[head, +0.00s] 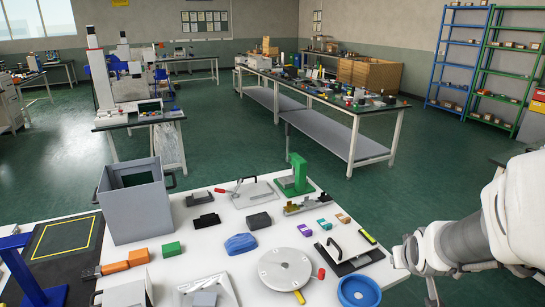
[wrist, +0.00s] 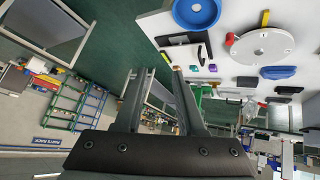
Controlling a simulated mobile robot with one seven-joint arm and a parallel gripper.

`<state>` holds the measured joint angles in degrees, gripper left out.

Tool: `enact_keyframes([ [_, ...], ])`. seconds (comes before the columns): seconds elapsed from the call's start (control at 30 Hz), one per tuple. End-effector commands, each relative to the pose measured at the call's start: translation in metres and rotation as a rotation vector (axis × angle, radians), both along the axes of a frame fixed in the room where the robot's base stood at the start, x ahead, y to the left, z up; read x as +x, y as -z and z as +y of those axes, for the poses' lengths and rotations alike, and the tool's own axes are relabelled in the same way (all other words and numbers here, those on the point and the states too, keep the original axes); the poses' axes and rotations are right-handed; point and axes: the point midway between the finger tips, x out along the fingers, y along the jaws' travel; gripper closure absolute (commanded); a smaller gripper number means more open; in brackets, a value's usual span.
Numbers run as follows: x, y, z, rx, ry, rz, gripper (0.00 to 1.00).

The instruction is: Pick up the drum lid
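Two round things on the white table could be the drum lid, and I cannot tell for sure which it is. One is a blue round piece with a raised rim (head: 358,291) at the table's front right edge; it also shows at the top of the wrist view (wrist: 197,12). The other is a flat light-grey disc (head: 285,269) with small marks on its face, left of the blue piece; it also shows in the wrist view (wrist: 262,46). My gripper (wrist: 155,72) is open and empty, beyond the table's edge and apart from both. Its fingertips are not clear in the head view.
A red-ended and a yellow-ended tool lie against the grey disc. A black plate with a handle (head: 348,255) lies behind the blue piece. A grey open box (head: 130,215) stands at the left. Small blocks and fixtures cover much of the table. Floor right of it is clear.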

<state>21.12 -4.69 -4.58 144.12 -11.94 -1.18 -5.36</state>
Motion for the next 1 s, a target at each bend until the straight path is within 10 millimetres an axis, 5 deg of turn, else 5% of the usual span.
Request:
enact_keyframes([
  [0.1,-0.002,0.038,-0.029,-0.053,-0.039,0.036,0.61],
  [0.3,-0.009,0.096,-0.057,-0.083,-0.134,0.041,0.61],
  [0.6,-0.032,0.170,-0.058,-0.010,-0.249,-0.079,0.61],
  [0.8,-0.045,0.194,-0.042,0.069,-0.262,-0.256,0.61],
  [1.0,-0.051,0.194,-0.031,0.115,-0.231,-0.426,0.61],
])
